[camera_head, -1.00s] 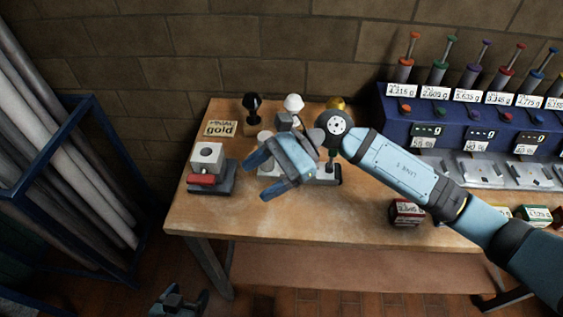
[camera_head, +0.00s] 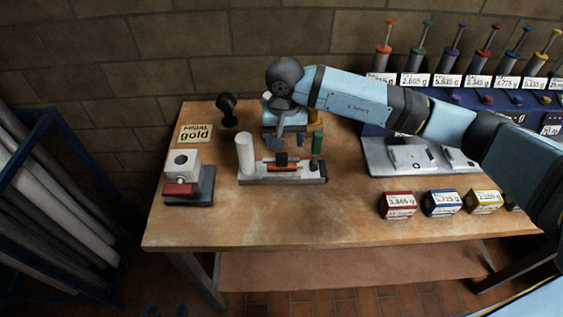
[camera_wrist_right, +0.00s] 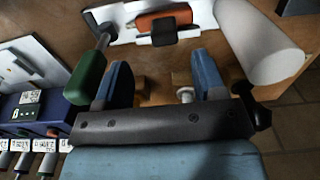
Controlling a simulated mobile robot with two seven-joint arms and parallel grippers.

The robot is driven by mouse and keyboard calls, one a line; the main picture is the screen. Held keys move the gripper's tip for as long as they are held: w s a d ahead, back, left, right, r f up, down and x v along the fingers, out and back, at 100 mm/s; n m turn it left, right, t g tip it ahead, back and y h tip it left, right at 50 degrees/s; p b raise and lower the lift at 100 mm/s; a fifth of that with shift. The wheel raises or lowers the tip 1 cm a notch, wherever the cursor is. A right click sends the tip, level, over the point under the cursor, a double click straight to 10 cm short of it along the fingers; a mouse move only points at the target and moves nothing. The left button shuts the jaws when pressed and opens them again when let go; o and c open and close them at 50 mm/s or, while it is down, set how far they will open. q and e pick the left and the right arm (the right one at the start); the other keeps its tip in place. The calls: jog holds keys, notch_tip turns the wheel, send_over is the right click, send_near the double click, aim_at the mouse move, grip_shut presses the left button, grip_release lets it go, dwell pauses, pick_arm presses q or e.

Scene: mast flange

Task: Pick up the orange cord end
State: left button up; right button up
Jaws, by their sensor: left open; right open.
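The orange cord end (camera_head: 284,168) lies in a small light-grey fixture (camera_head: 300,179) on the bench, partly covered by a dark block (camera_head: 281,158). A white cylinder (camera_head: 245,156) stands at the fixture's left and a green handle (camera_head: 317,145) at its right. My right gripper (camera_head: 285,142) is open and empty just behind the fixture, pointing down. In the right wrist view its two blue fingers (camera_wrist_right: 162,76) are apart, and the orange piece (camera_wrist_right: 164,19) lies beyond them. Only the tips of my left gripper (camera_head: 165,311) show at the bottom edge.
A grey block device with a red part (camera_head: 181,188) stands left. A black-knobbed stamp (camera_head: 227,110) and a gold sign (camera_head: 195,133) stand behind. Several labelled boxes (camera_head: 397,205) line the front right. Blue dispensers (camera_head: 378,146) fill the back right. The bench's front middle is clear.

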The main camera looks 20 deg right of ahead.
aim_at(282, 154)
jog(key=f, duration=0.4)
jog(key=f+p, duration=0.1)
jog(key=f, duration=0.1)
jog(key=shift+a+f, duration=0.2)
jog(key=shift+a, duration=0.1)
jog(key=shift+c, duration=0.2)
jog(key=c, duration=1)
